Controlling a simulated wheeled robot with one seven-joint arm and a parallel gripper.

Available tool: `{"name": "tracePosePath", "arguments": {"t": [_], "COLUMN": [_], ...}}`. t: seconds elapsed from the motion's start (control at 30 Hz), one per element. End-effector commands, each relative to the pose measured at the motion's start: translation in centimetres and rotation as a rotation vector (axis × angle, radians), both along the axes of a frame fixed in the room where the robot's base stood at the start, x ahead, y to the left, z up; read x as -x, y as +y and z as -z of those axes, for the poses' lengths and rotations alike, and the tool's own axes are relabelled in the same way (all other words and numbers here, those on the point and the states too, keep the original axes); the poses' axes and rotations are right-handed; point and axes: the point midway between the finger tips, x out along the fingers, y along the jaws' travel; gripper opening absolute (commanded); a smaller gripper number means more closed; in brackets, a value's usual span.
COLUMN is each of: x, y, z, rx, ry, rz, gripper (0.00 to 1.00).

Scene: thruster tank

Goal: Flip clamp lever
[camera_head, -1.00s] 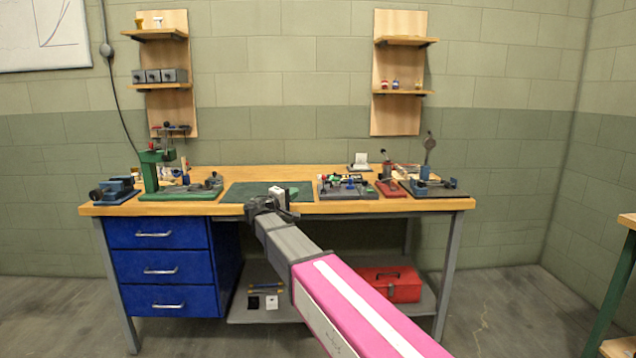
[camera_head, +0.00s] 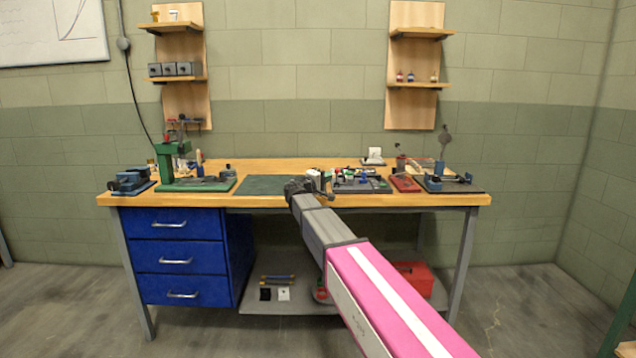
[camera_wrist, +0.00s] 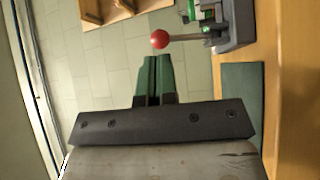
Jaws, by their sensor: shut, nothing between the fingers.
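A lever with a red ball knob (camera_wrist: 160,39) on a thin grey rod shows in the wrist view. The rod runs right to a dark grey fixture (camera_wrist: 238,25) with green parts, which I take to be the clamp. My gripper (camera_wrist: 152,62) is shut and empty, its green-padded fingertips close together just below the knob in the picture. A small gap shows between tips and knob, but I cannot tell the depth. In the head view my gripper (camera_head: 318,183) is over the bench beside the grey fixture (camera_head: 358,183); the lever is too small to make out there.
The wooden bench (camera_head: 300,200) carries a green mat (camera_head: 265,186), a green press (camera_head: 172,165) and a blue vise (camera_head: 130,181) to the left. A red block (camera_head: 405,183) and a dark plate with a blue tool (camera_head: 445,182) stand right of the fixture. Shelves are behind.

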Motion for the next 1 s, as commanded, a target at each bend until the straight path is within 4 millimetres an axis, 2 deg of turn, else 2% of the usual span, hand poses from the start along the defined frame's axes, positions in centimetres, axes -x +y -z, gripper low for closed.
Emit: {"name": "tracePosePath", "arguments": {"t": [0.1, 0.3, 1.0], "x": [-1.2, -2.0, -2.4], "y": [-1.1, -1.9, -2.0], "z": [-0.2, -0.4, -0.8], "rx": [0.000, 0.000, 0.000], "ry": [0.000, 0.000, 0.052], "rz": [0.001, 0.000, -0.001], "gripper": [0.00, 0.00, 0.00]}}
